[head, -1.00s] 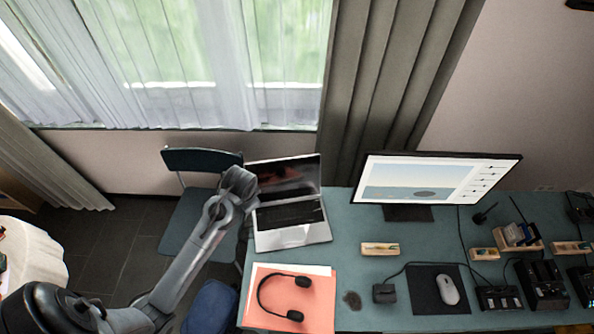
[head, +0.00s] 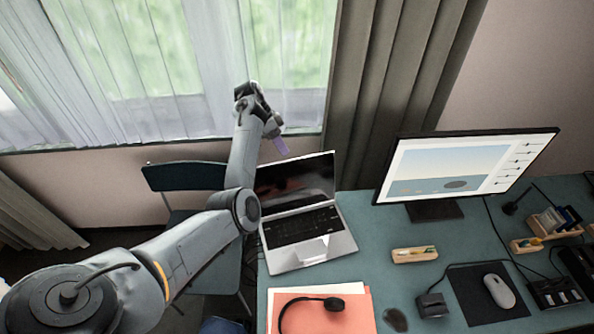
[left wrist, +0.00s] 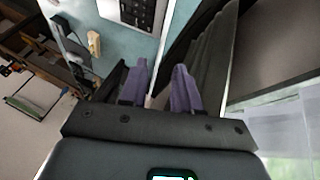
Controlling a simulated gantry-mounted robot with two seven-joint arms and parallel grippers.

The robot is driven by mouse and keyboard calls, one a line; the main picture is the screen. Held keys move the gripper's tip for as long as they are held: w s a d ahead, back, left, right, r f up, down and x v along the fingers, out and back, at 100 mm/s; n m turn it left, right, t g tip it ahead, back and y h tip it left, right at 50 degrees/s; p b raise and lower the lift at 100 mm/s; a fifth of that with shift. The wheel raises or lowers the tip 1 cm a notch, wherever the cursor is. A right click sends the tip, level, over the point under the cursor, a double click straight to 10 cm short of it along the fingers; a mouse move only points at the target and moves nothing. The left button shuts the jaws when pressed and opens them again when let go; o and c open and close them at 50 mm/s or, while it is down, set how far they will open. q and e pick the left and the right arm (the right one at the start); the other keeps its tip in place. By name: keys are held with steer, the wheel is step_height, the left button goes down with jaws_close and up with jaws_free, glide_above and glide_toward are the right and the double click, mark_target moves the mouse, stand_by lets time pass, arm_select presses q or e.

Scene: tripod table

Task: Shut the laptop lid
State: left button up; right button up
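The laptop (head: 312,250) stands open on the left end of the teal desk, its dark screen lid (head: 297,182) raised at the back. My left gripper (head: 280,146) is above and behind the lid's top edge, near the window, and looks apart from it. In the left wrist view my left gripper (left wrist: 161,88) has two purple fingers spread with a gap and nothing between them. Part of the laptop's keyboard base (left wrist: 133,12) shows at the top there. My right gripper is in neither view.
A large monitor (head: 470,172) stands right of the laptop. An orange folder (head: 355,310) with a headset (head: 318,302) lies in front. A chair (head: 185,177) stands at the left, and curtains (head: 372,90) hang behind. Bare desk lies between laptop and monitor.

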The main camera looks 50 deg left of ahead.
mark_target(294, 165)
arm_select(q)
steer(key=b+x, duration=0.1)
steer(key=x, duration=0.9)
jaws_close()
stand_by(1.4)
